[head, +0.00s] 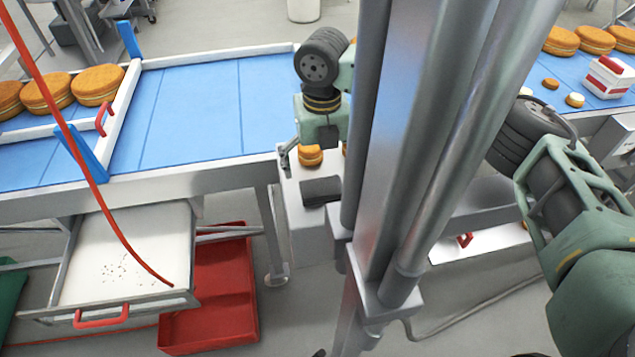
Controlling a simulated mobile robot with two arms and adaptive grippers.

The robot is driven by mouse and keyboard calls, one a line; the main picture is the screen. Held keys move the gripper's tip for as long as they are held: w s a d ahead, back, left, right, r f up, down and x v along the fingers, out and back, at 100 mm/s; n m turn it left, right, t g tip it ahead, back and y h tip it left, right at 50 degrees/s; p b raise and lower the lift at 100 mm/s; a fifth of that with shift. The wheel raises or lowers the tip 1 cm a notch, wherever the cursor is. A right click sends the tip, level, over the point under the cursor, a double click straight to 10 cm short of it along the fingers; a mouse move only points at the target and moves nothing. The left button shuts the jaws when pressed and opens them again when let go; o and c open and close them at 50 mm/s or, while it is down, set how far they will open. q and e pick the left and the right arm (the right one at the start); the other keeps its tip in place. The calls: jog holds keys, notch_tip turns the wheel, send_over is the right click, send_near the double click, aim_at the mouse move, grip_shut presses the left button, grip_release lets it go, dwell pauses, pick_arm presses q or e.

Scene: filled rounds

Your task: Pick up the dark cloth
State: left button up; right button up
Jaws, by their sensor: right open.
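The dark cloth (321,191) lies as a small dark grey patch on the top of a grey metal stand (305,228), left of the column. My right gripper (312,148) points down just above and beyond the cloth, apart from it in the picture. It is open; its left finger shows, and its other side is partly hidden by the column. A small filled round (310,156) shows on the stand below the gripper, and another is mostly hidden by the column. My left gripper is not in view.
A blue conveyor (200,105) with a pale rail runs left of the stand, with large filled rounds (98,85) at its far left. A white tray (125,255) and a red crate (210,300) are below. A red-and-white box (608,78) stands on the right belt.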

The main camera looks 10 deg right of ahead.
aim_at(323, 188)
jog(key=shift+s+d+f+p, duration=0.35)
jog(key=shift+s+f+p, duration=0.25)
jog(key=shift+s+f, duration=0.2)
jog(key=f, duration=0.2)
jog(key=shift+w+a+f+p, duration=0.25)
jog(key=shift+a+f+p, duration=0.05)
jog(key=shift+f+p, duration=0.1)
jog(key=shift+w+f, duration=0.15)
jog(key=shift+f, duration=0.2)
jog(key=shift+d, duration=0.1)
jog(key=shift+c, duration=1.1)
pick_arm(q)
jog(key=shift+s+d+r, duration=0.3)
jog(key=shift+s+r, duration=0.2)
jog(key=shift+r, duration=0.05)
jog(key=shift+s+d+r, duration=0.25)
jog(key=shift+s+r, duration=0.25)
pick_arm(e)
jog(key=c, duration=1)
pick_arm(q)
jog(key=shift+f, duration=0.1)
pick_arm(e)
jog(key=shift+c, duration=0.2)
